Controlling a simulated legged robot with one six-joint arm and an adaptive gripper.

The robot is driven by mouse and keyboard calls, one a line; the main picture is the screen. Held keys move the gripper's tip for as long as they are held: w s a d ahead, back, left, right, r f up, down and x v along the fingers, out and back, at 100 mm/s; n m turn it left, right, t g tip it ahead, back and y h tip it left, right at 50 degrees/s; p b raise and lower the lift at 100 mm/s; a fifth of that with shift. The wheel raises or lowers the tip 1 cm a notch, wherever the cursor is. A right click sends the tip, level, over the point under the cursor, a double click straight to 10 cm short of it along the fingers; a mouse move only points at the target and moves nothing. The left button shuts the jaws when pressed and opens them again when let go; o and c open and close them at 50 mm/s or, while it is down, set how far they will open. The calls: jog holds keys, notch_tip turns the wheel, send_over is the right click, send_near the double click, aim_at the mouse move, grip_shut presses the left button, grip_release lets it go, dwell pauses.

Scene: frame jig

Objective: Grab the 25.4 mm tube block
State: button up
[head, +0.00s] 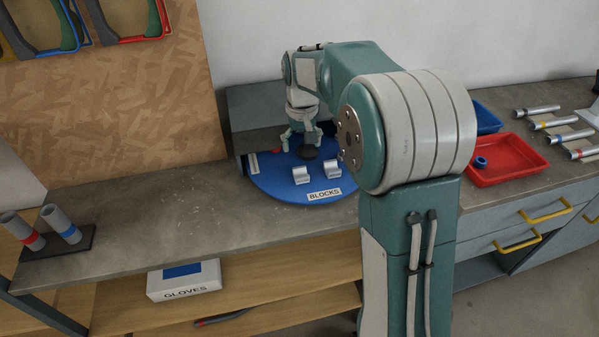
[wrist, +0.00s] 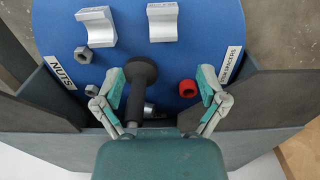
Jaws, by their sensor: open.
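Two pale grey blocks with curved hollows stand apart on the blue turntable (head: 280,190), behind its BLOCKS label. One is the left block (head: 301,175) and one the right block (head: 332,169) in the head view. In the wrist view they are at the top, one at left (wrist: 97,27) and one at right (wrist: 162,22). No size marking is legible, so I cannot tell which is 25.4 mm. My gripper (wrist: 160,88) is open and empty, pointing down over the turntable. It also shows in the head view (head: 301,142), farther back than both blocks.
A black knob (wrist: 140,75) rises between my fingers in the wrist view. Nuts (wrist: 82,54) lie at left and a red spacer (wrist: 187,88) at right. Grey housing walls (head: 262,105) enclose the turntable's back. A red tray (head: 505,160) is at right.

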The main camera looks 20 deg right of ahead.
aim_at(299, 168)
jog(key=f, duration=0.8)
jog(key=shift+w+a+f, duration=0.2)
jog(key=shift+a, duration=0.05)
jog(key=shift+c, duration=0.3)
jog(key=c, duration=1.2)
